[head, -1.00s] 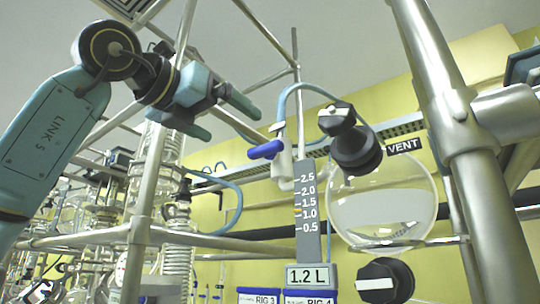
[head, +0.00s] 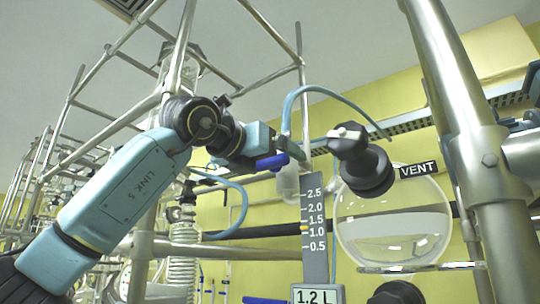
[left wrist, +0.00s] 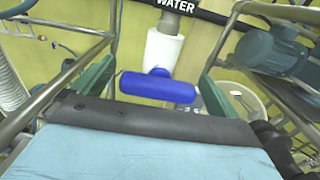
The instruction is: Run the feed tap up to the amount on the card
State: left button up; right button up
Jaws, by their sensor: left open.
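The feed tap has a blue bar handle (head: 271,162) and a white body (head: 288,182). In the left wrist view the blue handle (left wrist: 157,87) lies crosswise below a WATER label (left wrist: 174,5). My left gripper (left wrist: 156,74) is open, with its green fingers on either side of the handle and gaps showing. In the head view my left gripper (head: 285,152) is at the tap and partly covers it. The card (head: 317,296) reads 1.2 L. Above it, a grey scale (head: 315,228) runs from 0.5 to 2.5. The round glass flask (head: 397,232) shows a pale lower part. My right gripper is out of view.
A black valve (head: 364,163) with a white-marked knob sits on the flask beside the VENT label (head: 419,169). A thick metal post (head: 470,150) stands at right. Metal frame bars and a blue hose (head: 322,89) surround the tap.

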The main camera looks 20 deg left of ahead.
pick_arm(q)
jog(key=c, duration=1)
jog(key=shift+f+n+b, duration=0.1)
jog(key=shift+n+b, duration=0.7)
jog(key=shift+n, duration=0.2)
jog(key=shift+a+n+b, duration=0.1)
jog(key=shift+n+b, duration=0.4)
jog(key=shift+n, duration=1.3)
jog(key=o, duration=1)
jog(key=b+v, duration=0.5)
jog(key=v, duration=0.8)
jog(key=shift+s, duration=0.25)
